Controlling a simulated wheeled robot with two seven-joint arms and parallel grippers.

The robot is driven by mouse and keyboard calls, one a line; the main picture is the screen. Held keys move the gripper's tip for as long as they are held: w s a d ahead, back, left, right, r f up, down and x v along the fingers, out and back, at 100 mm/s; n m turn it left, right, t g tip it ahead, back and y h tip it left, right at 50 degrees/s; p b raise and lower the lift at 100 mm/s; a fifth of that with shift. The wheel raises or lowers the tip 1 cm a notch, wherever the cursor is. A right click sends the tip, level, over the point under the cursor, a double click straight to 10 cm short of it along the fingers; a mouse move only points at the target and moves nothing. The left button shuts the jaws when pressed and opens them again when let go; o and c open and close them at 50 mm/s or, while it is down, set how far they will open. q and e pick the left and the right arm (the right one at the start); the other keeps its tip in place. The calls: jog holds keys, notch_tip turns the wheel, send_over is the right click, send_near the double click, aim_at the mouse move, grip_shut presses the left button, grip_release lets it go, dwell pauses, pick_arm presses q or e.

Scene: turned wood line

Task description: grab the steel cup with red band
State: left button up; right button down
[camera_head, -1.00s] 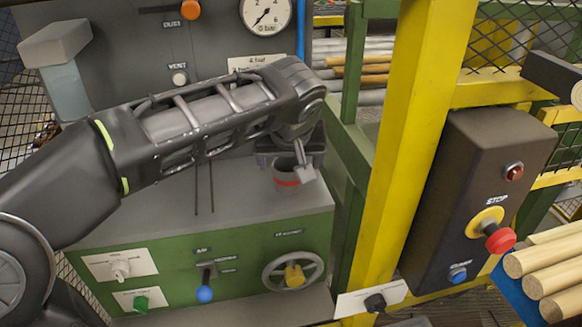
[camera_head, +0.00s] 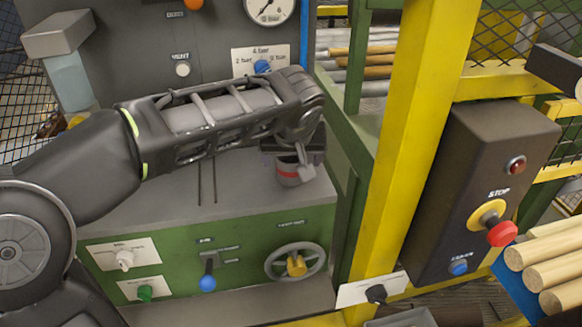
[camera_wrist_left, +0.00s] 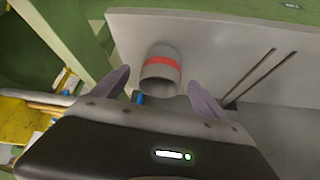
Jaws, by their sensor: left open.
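The steel cup with red band (camera_head: 288,171) stands on the grey top of the green machine, near its right end. In the head view my left gripper (camera_head: 296,160) is at the cup and hides part of it. In the left wrist view the cup (camera_wrist_left: 160,70) shows ahead between the two open fingers of the left gripper (camera_wrist_left: 158,84), with a gap on each side. The fingers look apart from the cup. My right gripper is in neither view.
Two thin dark slots (camera_wrist_left: 262,78) mark the grey top (camera_head: 240,196) beside the cup. A yellow post (camera_head: 400,130) and a dark stop box (camera_head: 478,190) stand to the right. A handwheel (camera_head: 296,263) and blue lever (camera_head: 208,282) are on the green front.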

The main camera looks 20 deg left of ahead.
pick_arm(q)
jog(key=x, duration=0.4)
jog(key=shift+a+f+p, duration=0.15)
jog(key=shift+p, duration=0.25)
jog(key=c, duration=1.5)
